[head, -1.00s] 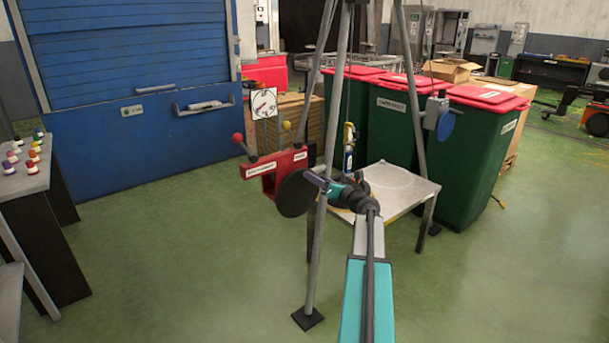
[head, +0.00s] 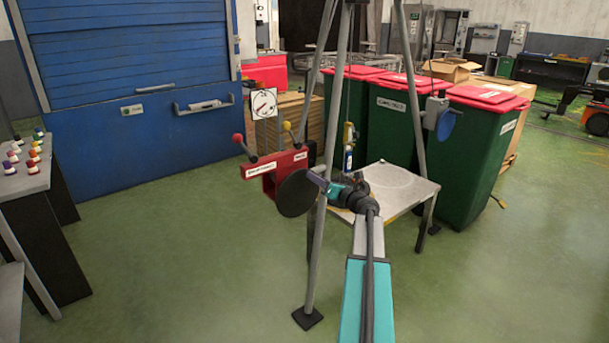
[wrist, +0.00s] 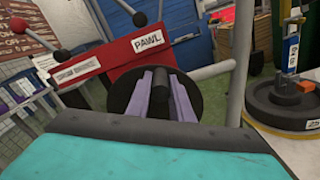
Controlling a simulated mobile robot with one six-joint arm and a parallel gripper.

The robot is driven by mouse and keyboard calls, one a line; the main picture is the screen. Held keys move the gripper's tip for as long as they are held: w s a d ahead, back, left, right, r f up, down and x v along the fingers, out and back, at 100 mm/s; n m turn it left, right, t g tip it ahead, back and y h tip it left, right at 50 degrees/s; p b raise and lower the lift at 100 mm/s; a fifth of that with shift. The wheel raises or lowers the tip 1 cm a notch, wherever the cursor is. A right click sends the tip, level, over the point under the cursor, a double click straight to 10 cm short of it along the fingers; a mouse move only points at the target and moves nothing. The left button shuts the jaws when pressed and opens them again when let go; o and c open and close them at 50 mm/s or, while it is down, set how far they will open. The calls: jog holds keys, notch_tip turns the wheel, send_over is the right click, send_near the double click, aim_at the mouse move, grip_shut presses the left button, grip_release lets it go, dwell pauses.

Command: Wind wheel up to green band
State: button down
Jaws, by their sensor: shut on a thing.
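The black wheel (head: 297,193) sits on the front of a red housing (head: 277,172) fixed to a tripod leg. In the wrist view, my gripper (wrist: 161,88) has its two purple fingers shut on the dark handle (wrist: 160,102) that stands out from the wheel (wrist: 191,104). A white dial (head: 263,104) with a needle stands above the housing; its marks and any green band are too small to make out. Levers with a red knob (head: 237,138) and a yellow knob (head: 286,126) rise from the housing. A label (wrist: 147,40) there reads PAWL.
A grey tripod leg (head: 314,250) stands close beside the wheel and my arm. A square table (head: 405,190) is under the tripod. Green bins with red lids (head: 480,150) stand behind.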

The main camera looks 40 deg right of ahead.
jog(key=shift+s+d+f+m+p, duration=0.1)
jog(key=shift+d+f+m+p, duration=0.35)
jog(key=shift+p, duration=0.65)
jog(key=shift+s+d+f+m+p, duration=0.15)
jog(key=shift+d+m+p, duration=0.35)
jog(key=shift+m+p, duration=0.5)
jog(key=shift+w+d+f+m+p, duration=0.1)
jog(key=shift+d+f+m+p, duration=0.35)
jog(key=shift+p, duration=0.7)
jog(key=shift+d+f+m+p, duration=0.15)
jog(key=shift+m+p, duration=0.25)
jog(key=shift+p, duration=0.2)
jog(key=shift+d+f+m+p, duration=0.2)
jog(key=shift+m+p, duration=0.2)
jog(key=shift+p, duration=0.15)
jog(key=shift+s+d+f+m+p, duration=0.2)
jog(key=shift+f+m+p, duration=0.35)
jog(key=shift+p, duration=0.6)
jog(key=shift+d+f+m+p, duration=0.15)
jog(key=shift+f+m+p, duration=0.1)
jog(key=shift+m+p, duration=0.25)
jog(key=shift+d+f+m+p, duration=0.25)
jog(key=shift+f+m+p, duration=1.05)
jog(key=shift+p, duration=1.05)
jog(key=shift+m, duration=0.25)
jog(key=shift+f+m+p, duration=0.15)
jog(key=shift+m+p, duration=0.15)
jog(key=shift+p, duration=0.3)
